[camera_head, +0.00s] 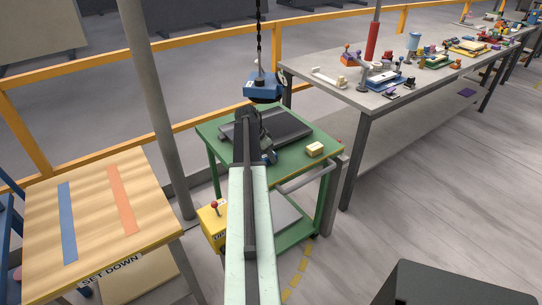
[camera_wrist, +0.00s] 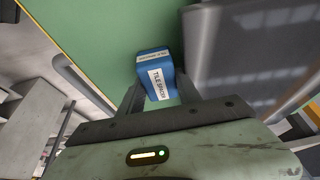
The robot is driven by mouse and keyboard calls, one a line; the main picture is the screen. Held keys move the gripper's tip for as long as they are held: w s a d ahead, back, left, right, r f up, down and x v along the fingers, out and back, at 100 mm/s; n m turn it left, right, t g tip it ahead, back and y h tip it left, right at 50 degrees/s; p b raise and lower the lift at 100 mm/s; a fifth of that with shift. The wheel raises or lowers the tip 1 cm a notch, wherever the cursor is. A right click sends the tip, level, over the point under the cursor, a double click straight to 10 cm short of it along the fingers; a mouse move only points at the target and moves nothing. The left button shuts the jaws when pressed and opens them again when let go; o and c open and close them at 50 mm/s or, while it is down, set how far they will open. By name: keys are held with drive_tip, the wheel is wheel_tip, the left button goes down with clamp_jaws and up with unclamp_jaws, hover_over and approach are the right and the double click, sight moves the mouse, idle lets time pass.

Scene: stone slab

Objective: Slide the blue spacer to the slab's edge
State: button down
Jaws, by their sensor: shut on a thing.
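The blue spacer (camera_wrist: 154,62) shows in the wrist view as a small blue block with white labels, one reading like "TILE SPACER". My gripper (camera_wrist: 160,92) has a finger on each side of it and is shut on it. The dark grey slab (camera_wrist: 232,60) lies to the right of the spacer, with green surface showing between them. In the head view the slab (camera_head: 285,124) lies flat on a green cart (camera_head: 215,127).
A blue hoist block (camera_head: 262,88) hangs on a chain just behind the slab. A pale yellow block (camera_head: 315,149) sits on the cart's right part. A wooden table (camera_head: 95,210) with blue and orange strips stands left. A cluttered grey bench (camera_head: 345,92) stands right.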

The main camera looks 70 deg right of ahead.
drive_tip(key=c, duration=0.7)
unclamp_jaws()
drive_tip(key=shift+w+d, duration=0.1)
drive_tip(key=shift+c, duration=0.2)
drive_tip(key=shift+r, duration=0.2)
drive_tip(key=p+v, duration=0.7)
drive_tip(key=shift+r, duration=0.35)
drive_tip(key=shift+a+f, duration=0.1)
drive_tip(key=shift+a, duration=0.1)
drive_tip(key=shift+w, duration=0.1)
